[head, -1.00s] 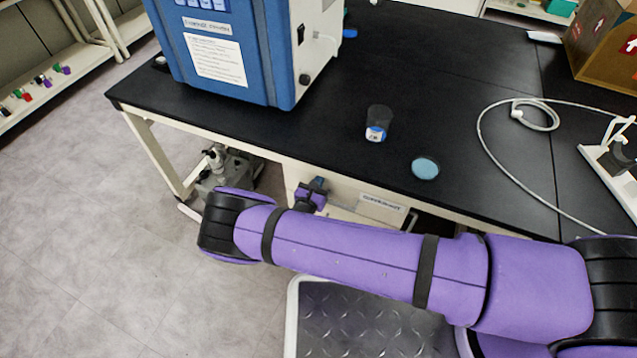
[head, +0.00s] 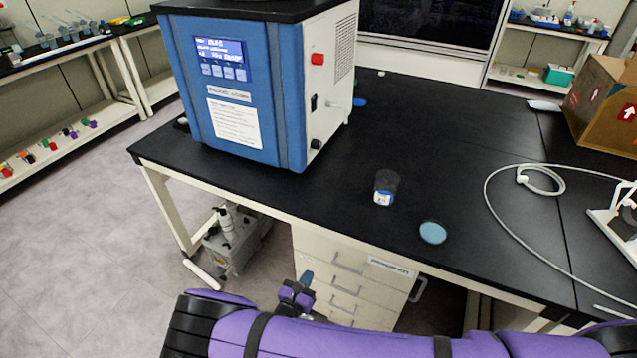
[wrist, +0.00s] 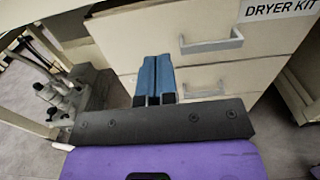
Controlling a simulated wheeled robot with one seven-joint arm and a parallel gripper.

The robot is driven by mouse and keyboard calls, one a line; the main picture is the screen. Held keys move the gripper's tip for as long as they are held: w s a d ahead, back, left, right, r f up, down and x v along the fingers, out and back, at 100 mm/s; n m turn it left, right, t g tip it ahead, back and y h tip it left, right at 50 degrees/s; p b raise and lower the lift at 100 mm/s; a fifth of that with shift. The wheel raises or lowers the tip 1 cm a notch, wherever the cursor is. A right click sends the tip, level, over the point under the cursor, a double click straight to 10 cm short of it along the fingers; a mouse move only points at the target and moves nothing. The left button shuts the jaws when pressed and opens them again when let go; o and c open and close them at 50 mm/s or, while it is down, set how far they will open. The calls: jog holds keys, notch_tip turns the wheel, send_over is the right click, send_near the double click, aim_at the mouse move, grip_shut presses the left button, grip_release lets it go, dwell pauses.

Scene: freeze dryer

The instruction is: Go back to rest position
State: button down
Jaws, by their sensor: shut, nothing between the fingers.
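My gripper (head: 305,282) is low in the head view, in front of the white drawer cabinet under the bench. In the wrist view its two blue fingers (wrist: 154,80) lie side by side, shut with nothing between them. Behind them are the drawer fronts and a metal handle (wrist: 211,42). My purple arm runs across the bottom of the head view, below the bench's front edge.
A blue and white freeze dryer (head: 250,120) stands on the black bench (head: 450,130). A dark-topped jar (head: 386,187), a blue disc (head: 432,232), a white hose (head: 490,195) and a cardboard box (head: 605,105) are also there. A pump (head: 232,240) sits below. Floor at left is clear.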

jog(key=w+d+r+m+g+h, duration=0.1)
jog(key=w+d+r+m+g, duration=0.3)
jog(key=r, duration=0.7)
jog(key=w+d+r+m+g+h, duration=0.1)
jog(key=d+r+m+g, duration=0.5)
jog(key=r, duration=0.5)
jog(key=w+d+r+m+g+h, duration=0.1)
jog(key=w+d+r+m+g, duration=0.2)
jog(key=r+m, duration=0.55)
jog(key=s+d+r+m+g+y, duration=0.25)
jog(key=d+r, duration=0.35)
jog(key=r, duration=0.4)
jog(key=s+d+r+m+g+y, duration=0.1)
jog(key=s+d+r+m+y, duration=0.15)
jog(key=d+r, duration=0.55)
jog(key=s+d+r+m+t+y, duration=0.2)
jog(key=s+d+r+m, duration=0.2)
jog(key=s+r, duration=0.3)
jog(key=s+d+r+m+t+y, duration=0.3)
jog(key=s+r, duration=0.5)
jog(key=s, duration=0.8)
jog(key=shift+d+m, duration=0.45)
jog(key=shift+d, duration=0.45)
